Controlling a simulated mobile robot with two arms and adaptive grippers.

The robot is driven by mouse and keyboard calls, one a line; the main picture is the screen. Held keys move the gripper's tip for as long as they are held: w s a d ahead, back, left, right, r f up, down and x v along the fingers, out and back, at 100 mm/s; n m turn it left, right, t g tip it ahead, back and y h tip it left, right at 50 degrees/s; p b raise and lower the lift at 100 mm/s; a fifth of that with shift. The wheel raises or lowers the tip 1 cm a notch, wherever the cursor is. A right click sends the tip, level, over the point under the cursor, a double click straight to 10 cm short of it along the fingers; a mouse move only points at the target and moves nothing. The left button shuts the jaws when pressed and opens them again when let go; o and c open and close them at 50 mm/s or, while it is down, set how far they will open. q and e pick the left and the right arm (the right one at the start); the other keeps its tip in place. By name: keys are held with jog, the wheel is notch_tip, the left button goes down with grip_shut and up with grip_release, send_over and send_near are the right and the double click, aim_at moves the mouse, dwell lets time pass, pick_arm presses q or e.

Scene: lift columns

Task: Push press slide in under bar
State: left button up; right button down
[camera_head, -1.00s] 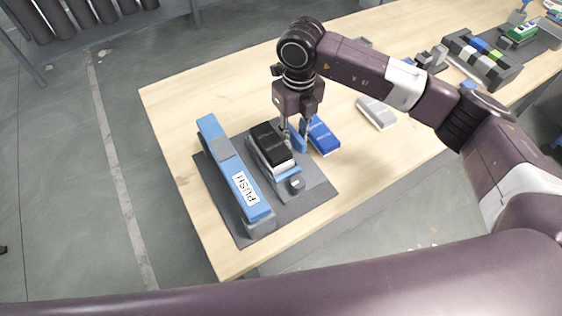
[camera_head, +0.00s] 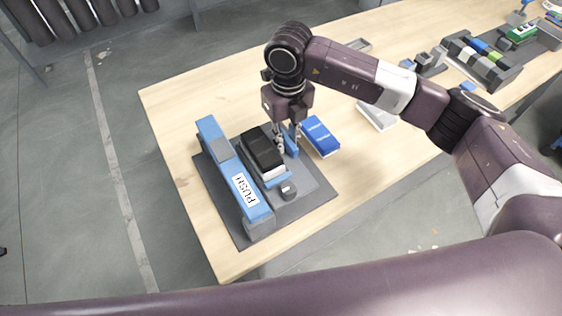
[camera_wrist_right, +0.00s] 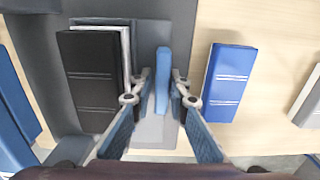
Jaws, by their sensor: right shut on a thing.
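The press has a blue bar (camera_head: 222,158) with a PUSH label, raised over a dark base plate (camera_head: 230,221). The bar's edge also shows at the left of the wrist view (camera_wrist_right: 14,105). The slide carries a black book (camera_head: 261,149) with a white one under it, right beside the bar; the black book also shows in the wrist view (camera_wrist_right: 88,78). An upright blue handle (camera_wrist_right: 162,78) stands at the slide's right. My right gripper (camera_wrist_right: 160,98) is shut on this handle. My left gripper is out of view.
A blue book (camera_head: 319,136) lies on the table just right of the base plate. A pale grey book (camera_head: 374,117) lies farther right, partly behind my right arm. Dark racks with small parts (camera_head: 482,60) stand at the far right. The table is bare behind the press.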

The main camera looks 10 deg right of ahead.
aim_at(254, 149)
jog(key=shift+s+a+f+b, duration=0.15)
jog(key=shift+s+a, duration=0.45)
jog(key=shift+a, duration=0.7)
jog(key=shift+s+a+f+b, duration=0.2)
jog(key=shift+s+a, duration=0.45)
jog(key=shift+a, duration=0.6)
jog(key=shift+s+a+f+b, duration=0.15)
jog(key=shift+s+a, duration=0.45)
jog(key=shift+a, duration=0.7)
jog(key=c, duration=2.2)
grip_release()
jog(key=shift+c, duration=0.2)
jog(key=shift+o, duration=0.8)
jog(key=shift+w+a, duration=0.1)
jog(key=shift+a, duration=0.05)
jog(key=shift+r, duration=0.1)
jog(key=shift+w+r+p, duration=0.15)
jog(key=shift+r+p, duration=0.5)
jog(key=shift+r, duration=0.55)
jog(key=shift+r+p, duration=1)
jog(key=shift+r, duration=1.45)
